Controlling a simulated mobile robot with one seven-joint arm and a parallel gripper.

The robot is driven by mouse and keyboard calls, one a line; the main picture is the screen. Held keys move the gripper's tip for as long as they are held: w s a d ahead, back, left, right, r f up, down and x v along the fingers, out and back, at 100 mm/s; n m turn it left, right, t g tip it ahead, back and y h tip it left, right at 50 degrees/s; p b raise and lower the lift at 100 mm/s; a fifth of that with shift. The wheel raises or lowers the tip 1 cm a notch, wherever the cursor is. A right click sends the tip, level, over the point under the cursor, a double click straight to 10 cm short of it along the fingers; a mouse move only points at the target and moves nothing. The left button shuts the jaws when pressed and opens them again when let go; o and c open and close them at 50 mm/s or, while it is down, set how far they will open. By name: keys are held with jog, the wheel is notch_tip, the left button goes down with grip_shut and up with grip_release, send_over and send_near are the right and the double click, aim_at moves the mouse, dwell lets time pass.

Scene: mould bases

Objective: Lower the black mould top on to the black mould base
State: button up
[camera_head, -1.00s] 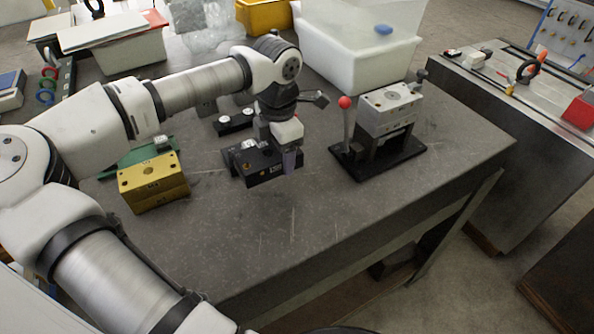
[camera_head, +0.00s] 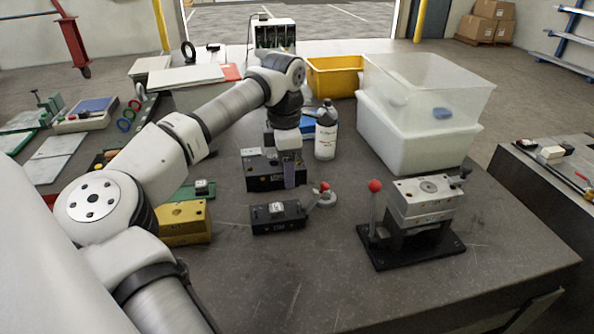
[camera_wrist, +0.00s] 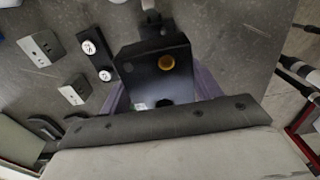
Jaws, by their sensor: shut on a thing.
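The black mould top (camera_wrist: 155,68) is a dark block with a brass-coloured round hole in the wrist view, between my gripper's purple fingers (camera_wrist: 160,95). In the head view my gripper (camera_head: 288,172) points down with a purple finger against the near side of a black block (camera_head: 262,182). Top and black mould base overlap here as one dark shape with a pale label. I cannot tell where one ends, or whether they touch. The underside of the held top is hidden.
A yellow mould (camera_head: 185,225) is left. A lever press (camera_head: 420,205) is right. A white bottle (camera_head: 326,140) stands behind. The front table is clear.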

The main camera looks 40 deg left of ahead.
jog(key=shift+f+b, duration=2.1)
jog(key=shift+f, duration=0.9)
jog(key=shift+f+b, duration=0.95)
jog(key=shift+f, duration=0.6)
jog(key=o, duration=1.7)
jog(key=shift+c, duration=0.2)
jog(key=shift+s+f, duration=0.1)
notch_tip(320, 180, up, 14)
jog(key=shift+b, duration=1)
jog(key=shift+f, duration=0.1)
